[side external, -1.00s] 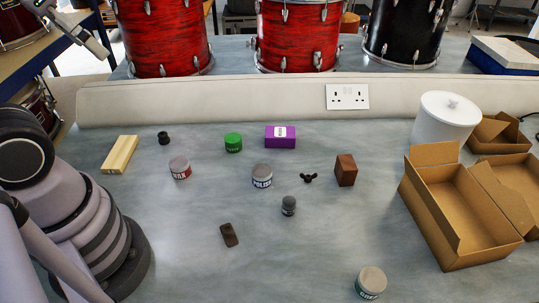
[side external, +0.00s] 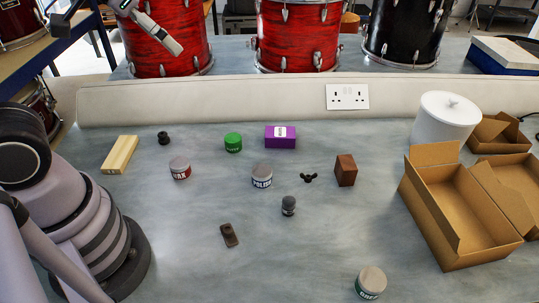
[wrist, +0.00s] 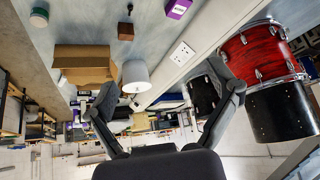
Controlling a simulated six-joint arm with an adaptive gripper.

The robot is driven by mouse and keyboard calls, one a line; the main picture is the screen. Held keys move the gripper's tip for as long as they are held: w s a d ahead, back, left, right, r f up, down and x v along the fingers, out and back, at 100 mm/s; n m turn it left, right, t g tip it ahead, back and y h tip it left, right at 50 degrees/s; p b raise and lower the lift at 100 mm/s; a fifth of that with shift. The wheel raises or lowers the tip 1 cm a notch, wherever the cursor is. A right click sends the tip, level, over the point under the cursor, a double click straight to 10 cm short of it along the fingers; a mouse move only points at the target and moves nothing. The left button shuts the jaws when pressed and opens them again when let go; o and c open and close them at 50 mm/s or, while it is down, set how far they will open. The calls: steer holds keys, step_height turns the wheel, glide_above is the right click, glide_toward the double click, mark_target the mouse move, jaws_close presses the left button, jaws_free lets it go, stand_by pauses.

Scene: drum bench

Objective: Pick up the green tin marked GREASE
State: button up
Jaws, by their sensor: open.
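A green tin (side external: 233,143) with a green lid stands upright on the bench in the side view, left of the purple box. Its marking is too small to read there.
A WAX tin (side external: 180,169), a POLISH tin (side external: 262,177), a purple box (side external: 280,137), a brown block (side external: 345,170) and small parts lie around the green tin. An open cardboard box (side external: 410,200) and white pot (side external: 445,122) stand right. Drums (side external: 298,35) stand behind.

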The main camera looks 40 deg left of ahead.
steer(key=w+d+f+m+h, duration=0.1)
steer(key=w+d+f+m, duration=0.1)
steer(key=w+d+f, duration=0.4)
steer(key=m+h, duration=0.7)
steer(key=h, duration=0.1)
glide_toward(368, 278)
steer(key=x, duration=1.1)
steer(key=shift+d, duration=0.1)
steer(key=c, duration=1.3)
